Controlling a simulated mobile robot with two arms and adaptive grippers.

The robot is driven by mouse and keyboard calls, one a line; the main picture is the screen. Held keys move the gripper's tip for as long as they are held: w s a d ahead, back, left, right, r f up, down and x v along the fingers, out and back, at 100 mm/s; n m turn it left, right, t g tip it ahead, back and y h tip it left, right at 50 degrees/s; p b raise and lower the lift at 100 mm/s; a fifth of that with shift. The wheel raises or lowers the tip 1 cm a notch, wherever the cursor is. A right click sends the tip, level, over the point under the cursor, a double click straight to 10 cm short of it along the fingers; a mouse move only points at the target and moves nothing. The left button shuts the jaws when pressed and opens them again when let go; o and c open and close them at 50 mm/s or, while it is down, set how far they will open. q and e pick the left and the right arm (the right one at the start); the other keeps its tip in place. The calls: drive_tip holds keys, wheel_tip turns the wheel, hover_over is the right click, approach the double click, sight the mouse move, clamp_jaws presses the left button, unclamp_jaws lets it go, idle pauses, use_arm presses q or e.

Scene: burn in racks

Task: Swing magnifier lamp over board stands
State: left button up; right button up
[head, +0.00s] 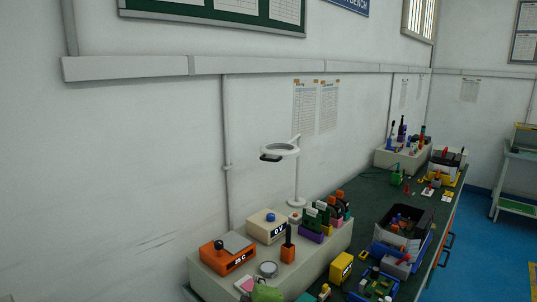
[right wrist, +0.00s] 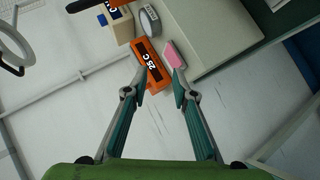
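The white magnifier lamp stands on the bench shelf in the head view; its ring head (head: 279,150) is held out to the left of the upright post (head: 297,182), with a dark handle at its left edge. A white ring, likely this head, shows at the top left of the right wrist view (right wrist: 14,52). Upright green boards (head: 316,217) stand in a purple base right of the lamp post. My right gripper (right wrist: 161,74) is open and empty, its fingertips near an orange box and a pink block (right wrist: 176,54). My left gripper is not in view.
The orange box (head: 228,254), a cream box (head: 266,226) and an orange holder with a black handle (head: 288,250) stand on the shelf. A blue bin (head: 395,250) with loose parts and a yellow box (head: 341,267) are on the green bench. The wall is close behind.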

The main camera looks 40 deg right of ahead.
drive_tip(key=w+d+r+n+t+h, duration=0.1)
drive_tip(key=w+d+r+h, duration=0.1)
drive_tip(key=w+d+r, duration=0.3)
drive_tip(key=w+d+r+n+t+h, duration=0.1)
drive_tip(key=d+r, duration=0.1)
drive_tip(key=r, duration=0.5)
drive_tip(key=n+t+h, duration=0.1)
drive_tip(key=t+h, duration=0.1)
drive_tip(key=h, duration=0.1)
approach(269, 160)
drive_tip(key=p+x, duration=0.3)
drive_tip(key=x, duration=0.6)
drive_tip(key=shift+p, duration=0.4)
drive_tip(key=shift+x, duration=0.85)
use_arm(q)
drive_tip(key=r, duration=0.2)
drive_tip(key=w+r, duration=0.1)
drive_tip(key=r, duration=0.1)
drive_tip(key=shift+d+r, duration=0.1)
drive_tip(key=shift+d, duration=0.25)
use_arm(e)
drive_tip(key=shift+w+a+f, duration=0.1)
clamp_jaws()
